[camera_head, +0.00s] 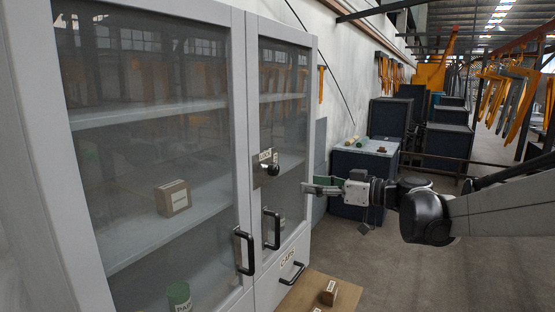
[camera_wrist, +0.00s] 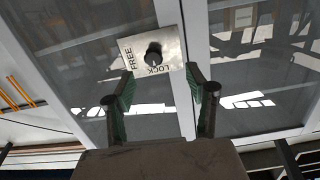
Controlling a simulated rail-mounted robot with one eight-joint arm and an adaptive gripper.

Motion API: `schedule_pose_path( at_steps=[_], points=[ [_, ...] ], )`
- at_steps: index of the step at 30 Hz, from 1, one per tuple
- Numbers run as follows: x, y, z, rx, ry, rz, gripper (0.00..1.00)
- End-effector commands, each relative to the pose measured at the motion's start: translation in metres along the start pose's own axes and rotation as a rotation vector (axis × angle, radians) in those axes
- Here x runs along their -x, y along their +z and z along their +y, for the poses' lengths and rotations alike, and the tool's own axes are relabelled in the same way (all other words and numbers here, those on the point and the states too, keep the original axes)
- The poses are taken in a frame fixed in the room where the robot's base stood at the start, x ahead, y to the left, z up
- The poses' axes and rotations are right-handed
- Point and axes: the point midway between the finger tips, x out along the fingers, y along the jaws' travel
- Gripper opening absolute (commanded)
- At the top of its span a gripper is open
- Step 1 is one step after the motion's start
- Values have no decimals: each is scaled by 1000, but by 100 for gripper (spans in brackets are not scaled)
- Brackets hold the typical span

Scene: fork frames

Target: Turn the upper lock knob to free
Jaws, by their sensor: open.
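The black lock knob (camera_head: 268,169) sits on a small light metal plate (camera_head: 265,156) at the meeting edge of the cabinet's two glass doors. In the wrist view the knob (camera_wrist: 153,55) stands on the plate (camera_wrist: 134,48), with FREE printed on the left and LOCK below. I cannot tell clearly which word the knob points at. My gripper (camera_head: 308,187) is to the right of the knob, apart from it. In the wrist view my gripper (camera_wrist: 160,82) is open and empty, its two fingers spread below and to either side of the knob.
The grey cabinet (camera_head: 243,140) has black door handles (camera_head: 244,252) below the knob and a drawer labelled CAPS (camera_head: 287,262). A box (camera_head: 173,198) and a green cylinder (camera_head: 179,296) are behind the glass. A wooden surface (camera_head: 300,292) lies below; dark crates (camera_head: 390,120) stand behind.

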Motion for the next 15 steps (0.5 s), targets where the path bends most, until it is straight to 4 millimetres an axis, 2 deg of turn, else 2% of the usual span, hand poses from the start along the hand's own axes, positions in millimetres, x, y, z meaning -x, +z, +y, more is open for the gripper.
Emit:
schedule_pose_path(
  at_steps=[3,8,11,15],
  points=[
    [-1,-12,14,38,-6,56,52],
    [-6,-16,19,57,-10,82,52],
    [-15,-17,18,58,-12,82,52],
    [-37,-19,17,57,-13,81,52]
  ],
)
